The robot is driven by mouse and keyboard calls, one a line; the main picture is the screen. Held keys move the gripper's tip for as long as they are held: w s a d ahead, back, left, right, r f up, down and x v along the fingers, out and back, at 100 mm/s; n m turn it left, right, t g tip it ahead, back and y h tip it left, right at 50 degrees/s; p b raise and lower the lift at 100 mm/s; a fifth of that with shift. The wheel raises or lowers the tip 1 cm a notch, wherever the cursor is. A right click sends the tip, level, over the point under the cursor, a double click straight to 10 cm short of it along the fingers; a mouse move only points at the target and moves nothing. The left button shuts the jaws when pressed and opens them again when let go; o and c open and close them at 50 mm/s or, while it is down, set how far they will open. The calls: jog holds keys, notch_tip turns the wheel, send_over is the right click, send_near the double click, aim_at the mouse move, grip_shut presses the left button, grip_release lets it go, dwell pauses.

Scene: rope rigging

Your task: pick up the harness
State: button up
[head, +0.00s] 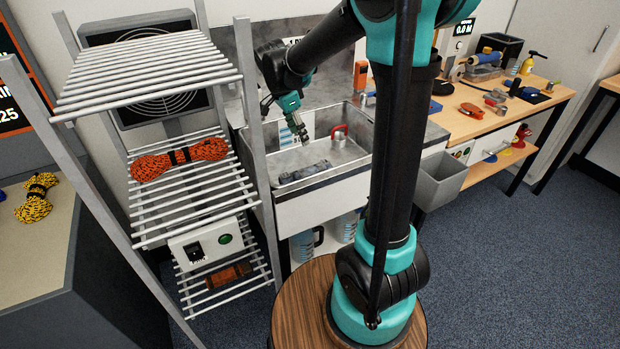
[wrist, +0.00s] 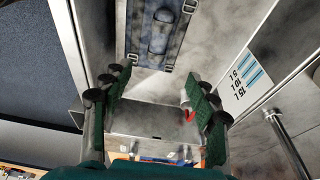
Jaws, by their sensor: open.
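The harness (head: 305,172) looks like a dark grey-blue padded bundle lying on the bottom of the metal sink (head: 325,185) in the head view. In the wrist view the harness (wrist: 160,35) shows at the top centre, with straps and metal buckles, partly cut off by the frame edge. My gripper (head: 298,130) is above the sink, over the harness and apart from it. In the wrist view my gripper (wrist: 157,92) has its two green-padded fingers spread wide with nothing between them.
A red-handled item (head: 339,131) is at the sink's back wall. A rack (head: 190,205) with an orange rope bundle (head: 180,158) stands left of the sink. A grey bin (head: 440,180) and a wooden bench (head: 480,122) with tools are to the right.

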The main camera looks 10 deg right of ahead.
send_over(311, 169)
jog(key=a, duration=0.2)
jog(key=x, duration=0.3)
jog(key=a+x, duration=0.1)
jog(key=x, duration=0.2)
jog(key=a+x, duration=0.1)
jog(key=x, duration=0.2)
jog(key=shift+s+f, duration=0.3)
jog(key=shift+f, duration=0.1)
jog(key=shift+s+x, duration=0.1)
jog(key=shift+x, duration=1.25)
jog(key=shift+s+x, duration=0.15)
jog(key=shift+x, duration=1.25)
jog(key=shift+c, duration=0.4)
grip_shut()
